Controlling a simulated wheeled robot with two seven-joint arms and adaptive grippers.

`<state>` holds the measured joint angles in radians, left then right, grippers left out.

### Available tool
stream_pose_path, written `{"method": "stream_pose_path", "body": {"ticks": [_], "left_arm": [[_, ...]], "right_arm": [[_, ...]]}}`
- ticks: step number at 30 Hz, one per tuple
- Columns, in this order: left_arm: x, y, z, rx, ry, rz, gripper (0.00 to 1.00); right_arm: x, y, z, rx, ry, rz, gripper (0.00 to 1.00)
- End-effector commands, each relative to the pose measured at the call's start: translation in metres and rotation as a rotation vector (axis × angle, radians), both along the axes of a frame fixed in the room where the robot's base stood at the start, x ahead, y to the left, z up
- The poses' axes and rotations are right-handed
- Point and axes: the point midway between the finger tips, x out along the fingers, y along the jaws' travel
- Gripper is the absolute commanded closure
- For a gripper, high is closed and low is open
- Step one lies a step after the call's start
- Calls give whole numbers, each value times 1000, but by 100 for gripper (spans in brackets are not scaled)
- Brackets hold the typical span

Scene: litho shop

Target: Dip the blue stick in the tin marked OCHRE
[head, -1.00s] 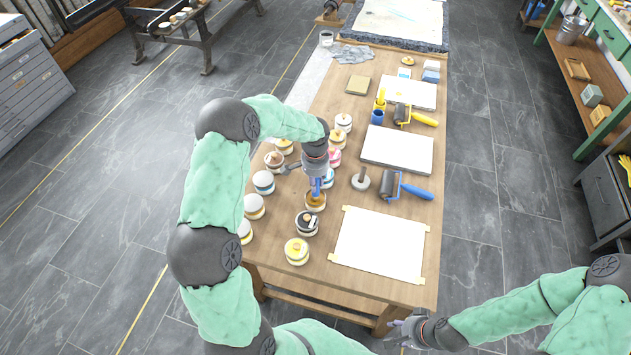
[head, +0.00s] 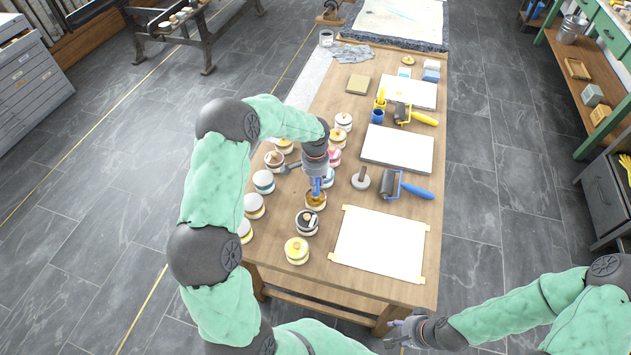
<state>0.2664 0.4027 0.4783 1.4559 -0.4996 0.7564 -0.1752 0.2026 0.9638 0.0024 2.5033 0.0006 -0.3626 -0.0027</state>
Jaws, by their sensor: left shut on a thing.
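My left gripper (head: 317,177) points down over the tins on the wooden table and is shut on the blue stick (head: 316,189). The stick is upright, its lower end at a tin with brown-orange contents (head: 315,204). I cannot tell how deep the end sits in it. The tin's marking is too small to read, so I cannot tell which tin is marked OCHRE. My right gripper (head: 391,334) is low at the right, off the table's front edge, away from the tins; its fingers are too small to judge.
Several other tins stand close around, among them a dark-topped one (head: 306,222) and a yellow one (head: 297,250). A taped white sheet (head: 380,245), a blue-handled roller (head: 404,188) and a round-based handled tool (head: 360,180) lie to the right.

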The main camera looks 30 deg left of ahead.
Motion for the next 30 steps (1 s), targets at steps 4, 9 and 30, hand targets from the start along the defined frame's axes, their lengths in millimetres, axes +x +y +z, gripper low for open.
{"method": "stream_pose_path", "body": {"ticks": [4, 9, 30], "left_arm": [[-1, 0, -2, 0, 2, -1, 100], [-1, -1, -1, -1, 2, -1, 100], [0, 0, 45, -1, 1, 0, 100]], "right_arm": [[0, 0, 0, 0, 0, 0, 60], [0, 0, 1, 0, 0, 0, 60], [0, 0, 30, 0, 0, 0, 60]]}}
